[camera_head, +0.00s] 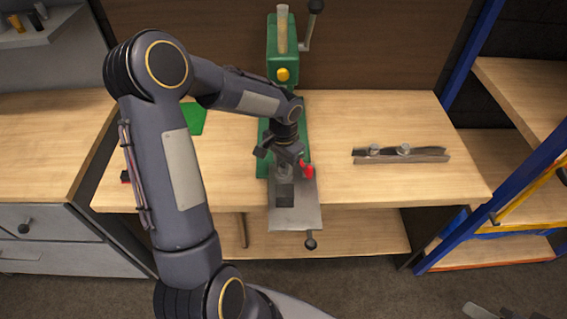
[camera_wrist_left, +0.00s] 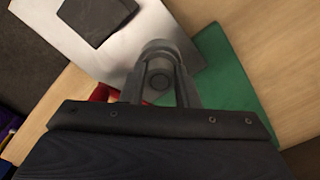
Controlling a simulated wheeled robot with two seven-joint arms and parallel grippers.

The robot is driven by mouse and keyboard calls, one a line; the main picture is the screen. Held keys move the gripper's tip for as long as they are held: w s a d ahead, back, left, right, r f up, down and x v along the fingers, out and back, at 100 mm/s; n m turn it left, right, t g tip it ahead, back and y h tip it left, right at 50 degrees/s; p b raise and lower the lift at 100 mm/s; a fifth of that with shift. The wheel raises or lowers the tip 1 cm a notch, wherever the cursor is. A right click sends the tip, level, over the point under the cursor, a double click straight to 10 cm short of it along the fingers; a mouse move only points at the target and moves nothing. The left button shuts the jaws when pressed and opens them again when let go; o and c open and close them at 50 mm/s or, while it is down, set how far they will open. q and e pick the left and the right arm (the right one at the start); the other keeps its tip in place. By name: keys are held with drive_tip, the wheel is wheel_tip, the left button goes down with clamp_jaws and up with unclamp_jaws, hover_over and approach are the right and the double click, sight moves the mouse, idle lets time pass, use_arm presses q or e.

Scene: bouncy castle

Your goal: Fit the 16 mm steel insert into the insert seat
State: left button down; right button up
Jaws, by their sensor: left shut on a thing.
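My left gripper (camera_head: 284,168) is over the base of the green press, above the bright metal plate (camera_head: 305,217). In the left wrist view its two fingers (camera_wrist_left: 160,88) are shut on a small round grey steel piece, the insert (camera_wrist_left: 159,73), seen nearly end-on. A dark square block or recess (camera_head: 285,196) lies on the plate just in front of the gripper; it also shows in the left wrist view (camera_wrist_left: 97,15). I cannot tell whether it is the insert seat. The insert's lower end and any contact are hidden. A grey part at the bottom right edge may be my right gripper (camera_head: 490,311).
The green press (camera_head: 283,60) with its lever (camera_head: 308,25) stands behind the gripper. A red knob (camera_head: 307,170) is close on its right. A metal bar with two knobs (camera_head: 402,155) lies on the right of the wooden bench (camera_head: 440,120). Bare wood lies between.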

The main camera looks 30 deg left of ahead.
use_arm(q)
drive_tip(key=c, duration=1)
unclamp_jaws()
drive_tip(key=shift+c, duration=0.2)
drive_tip(key=shift+r, duration=0.1)
wheel_tip(320, 180, up, 8)
drive_tip(key=shift+f, duration=0.15)
